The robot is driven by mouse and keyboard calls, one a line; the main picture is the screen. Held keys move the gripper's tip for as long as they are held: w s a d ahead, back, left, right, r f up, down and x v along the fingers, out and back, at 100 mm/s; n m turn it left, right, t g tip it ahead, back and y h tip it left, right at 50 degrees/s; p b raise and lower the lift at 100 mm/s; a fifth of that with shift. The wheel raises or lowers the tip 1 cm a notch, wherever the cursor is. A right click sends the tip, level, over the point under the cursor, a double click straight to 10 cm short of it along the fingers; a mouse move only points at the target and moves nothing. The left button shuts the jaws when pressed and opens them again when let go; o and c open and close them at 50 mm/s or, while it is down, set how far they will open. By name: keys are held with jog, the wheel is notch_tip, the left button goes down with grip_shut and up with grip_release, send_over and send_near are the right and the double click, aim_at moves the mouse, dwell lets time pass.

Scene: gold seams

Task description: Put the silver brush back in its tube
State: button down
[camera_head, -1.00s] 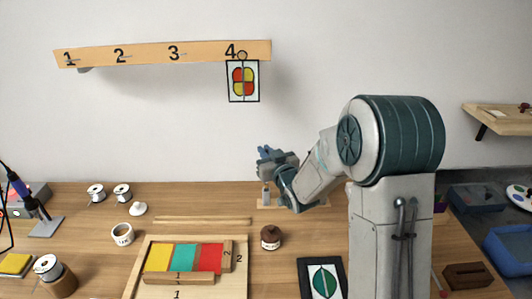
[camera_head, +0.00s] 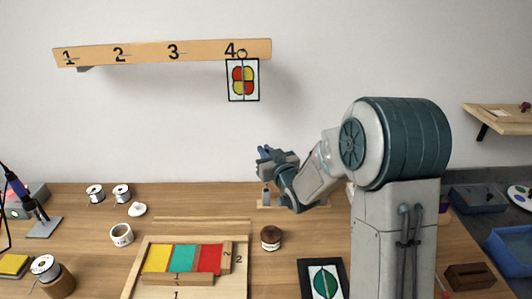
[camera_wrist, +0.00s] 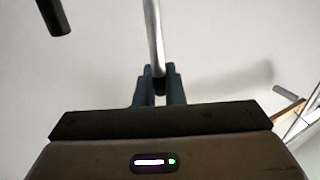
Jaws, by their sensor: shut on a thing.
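My gripper (camera_head: 268,160) is raised above the back of the table, in front of the wall. In the wrist view its two dark fingers (camera_wrist: 158,74) are shut on a thin silver shaft (camera_wrist: 153,35), which I take for the silver brush. In the head view I cannot make out the brush. A small grey upright piece (camera_head: 265,195) stands on a wooden base (camera_head: 283,205) below my gripper; it may be the tube, but I cannot tell.
A dark rod-like end (camera_wrist: 55,15) shows at the wrist view's top left. A numbered rail (camera_head: 150,52) with a hanging panel (camera_head: 243,80) is above.

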jog(key=shift+f+b, duration=0.6)
jog(key=shift+b, duration=0.85)
dwell(0.9)
jog(key=shift+f+b, duration=1.75)
jog(key=shift+b, duration=0.95)
jog(key=shift+f+b, duration=1.2)
jog(key=shift+b, duration=0.15)
dwell(0.4)
jog(key=c, duration=1)
grip_release()
jog(key=shift+o, duration=0.2)
jog(key=shift+r, duration=0.1)
